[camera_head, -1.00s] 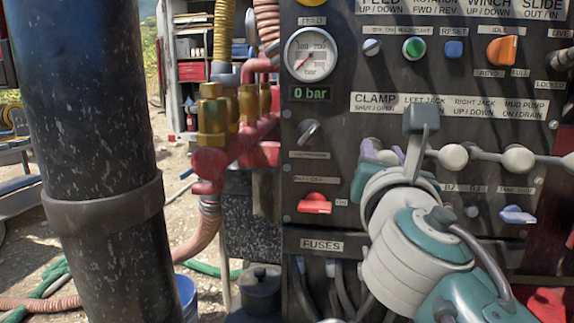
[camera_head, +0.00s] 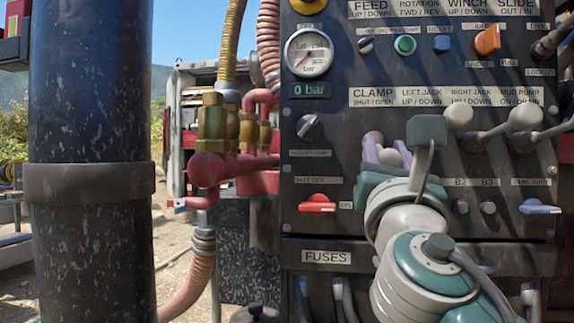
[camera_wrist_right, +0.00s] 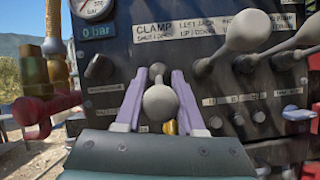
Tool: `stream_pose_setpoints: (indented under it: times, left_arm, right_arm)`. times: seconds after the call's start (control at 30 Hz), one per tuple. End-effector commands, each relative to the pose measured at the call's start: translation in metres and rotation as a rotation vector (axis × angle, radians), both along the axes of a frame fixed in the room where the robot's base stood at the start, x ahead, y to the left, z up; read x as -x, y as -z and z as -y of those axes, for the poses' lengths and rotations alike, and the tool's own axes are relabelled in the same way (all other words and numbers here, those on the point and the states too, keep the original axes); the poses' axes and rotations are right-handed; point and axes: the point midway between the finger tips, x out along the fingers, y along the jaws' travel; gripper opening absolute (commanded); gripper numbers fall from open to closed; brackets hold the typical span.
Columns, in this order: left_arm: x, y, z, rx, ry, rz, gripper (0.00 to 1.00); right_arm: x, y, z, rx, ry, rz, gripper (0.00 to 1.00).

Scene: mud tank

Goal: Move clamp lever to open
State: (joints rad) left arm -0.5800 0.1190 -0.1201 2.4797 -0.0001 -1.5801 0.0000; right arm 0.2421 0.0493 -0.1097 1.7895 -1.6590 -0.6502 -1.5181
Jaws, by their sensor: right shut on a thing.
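The clamp lever, with a grey ball knob (camera_wrist_right: 160,103), stands below the CLAMP label (camera_head: 372,97) on the dark control panel. My right gripper (camera_wrist_right: 157,103) is shut on it, with one pale purple finger on each side of the knob and shaft. In the head view my right gripper (camera_head: 386,155) and wrist come up from the lower right and partly hide the lever. The label reads SHUT/OPEN beneath CLAMP. My left gripper is not in view.
Other grey ball-topped levers (camera_head: 459,115) stand close to the right of my right wrist. A gauge (camera_head: 308,53) with a 0 bar display is above left. A red switch (camera_head: 317,204) is lower left. A thick dark pipe (camera_head: 90,120) rises at the left.

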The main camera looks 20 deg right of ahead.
Motion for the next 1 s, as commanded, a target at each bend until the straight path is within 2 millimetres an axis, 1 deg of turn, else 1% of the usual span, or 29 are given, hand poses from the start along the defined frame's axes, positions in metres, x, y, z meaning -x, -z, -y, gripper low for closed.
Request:
stream_pose_setpoints:
  times: [0.17,0.2,0.43,0.47,0.77,0.87,1.0]
  left_arm:
    - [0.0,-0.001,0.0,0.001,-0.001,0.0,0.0]
    - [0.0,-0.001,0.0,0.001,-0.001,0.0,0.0]
    - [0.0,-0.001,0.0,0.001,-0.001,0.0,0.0]
    - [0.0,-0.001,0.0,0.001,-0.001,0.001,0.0]
    - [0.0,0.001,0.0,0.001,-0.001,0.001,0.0]
    - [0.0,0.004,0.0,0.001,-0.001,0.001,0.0]
    - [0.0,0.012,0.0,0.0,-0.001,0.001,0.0]
  right_arm:
    - [-0.001,0.003,0.001,-0.002,0.0,-0.009,0.0]
    - [-0.001,0.003,0.001,-0.002,0.0,-0.009,0.4]
    - [0.0,0.002,0.001,-0.002,0.0,-0.007,0.66]
    - [0.0,0.002,0.001,-0.002,0.0,-0.007,0.67]
    - [0.003,0.005,-0.002,-0.002,0.0,-0.007,0.67]
    - [0.012,0.012,-0.008,-0.004,0.0,-0.007,0.67]
    - [0.034,0.026,-0.023,-0.005,-0.001,-0.009,0.67]
